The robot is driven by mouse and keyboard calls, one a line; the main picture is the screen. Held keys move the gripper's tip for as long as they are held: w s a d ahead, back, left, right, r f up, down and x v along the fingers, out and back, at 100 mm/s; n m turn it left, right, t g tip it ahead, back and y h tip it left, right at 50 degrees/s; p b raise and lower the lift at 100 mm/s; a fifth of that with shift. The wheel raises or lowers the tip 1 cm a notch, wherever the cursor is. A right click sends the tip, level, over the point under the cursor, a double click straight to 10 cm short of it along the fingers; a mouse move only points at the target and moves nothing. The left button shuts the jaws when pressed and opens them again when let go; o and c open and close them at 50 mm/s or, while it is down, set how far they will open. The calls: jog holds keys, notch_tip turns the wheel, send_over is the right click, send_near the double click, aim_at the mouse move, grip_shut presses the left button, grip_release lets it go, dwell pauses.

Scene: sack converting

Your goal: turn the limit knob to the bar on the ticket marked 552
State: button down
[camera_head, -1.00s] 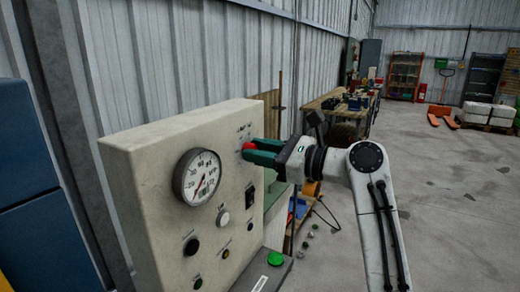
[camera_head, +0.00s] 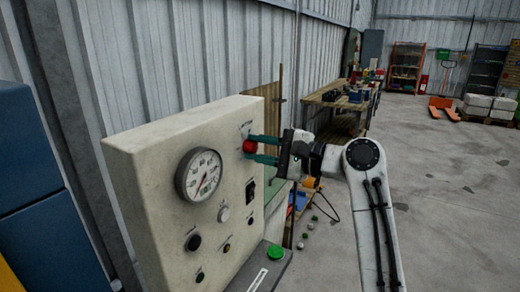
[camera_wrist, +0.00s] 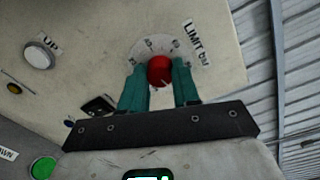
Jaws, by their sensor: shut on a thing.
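The limit knob (camera_head: 249,147) is a red round knob on the upper right of the cream panel (camera_head: 140,160). It also shows in the wrist view (camera_wrist: 159,70), on a pale round dial plate with small marks, beside a label starting "LIMIT". My gripper (camera_head: 262,148) has green fingers shut on the knob, one finger on each side; the wrist view shows the two fingertips (camera_wrist: 160,80) against it. The knob's pointer cannot be made out. No ticket marked 552 can be read in these frames.
On the panel are a round gauge (camera_head: 199,174), a black switch (camera_head: 250,191), a white button (camera_head: 223,214) and a black knob (camera_head: 193,242). A green button (camera_head: 275,252) sits on a grey box below.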

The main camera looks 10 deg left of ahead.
jog(key=n, duration=0.1)
jog(key=n+b, duration=0.1)
jog(key=n, duration=0.1)
jog(key=n+b, duration=0.1)
jog(key=n, duration=0.1)
jog(key=shift+f, duration=0.3)
jog(key=n+b, duration=0.3)
jog(key=n, duration=0.2)
jog(key=shift+f+n+t, duration=0.15)
jog(key=shift+n+t, duration=0.15)
jog(key=n+b, duration=0.4)
jog(key=n, duration=0.1)
jog(key=shift+f, duration=0.1)
jog(key=shift+n+b, duration=1.4)
jog(key=shift+n, duration=0.9)
jog(key=c, duration=1.2)
grip_release()
jog(key=o, duration=0.4)
jog(key=shift+r, duration=0.3)
jog(key=shift+d, duration=0.1)
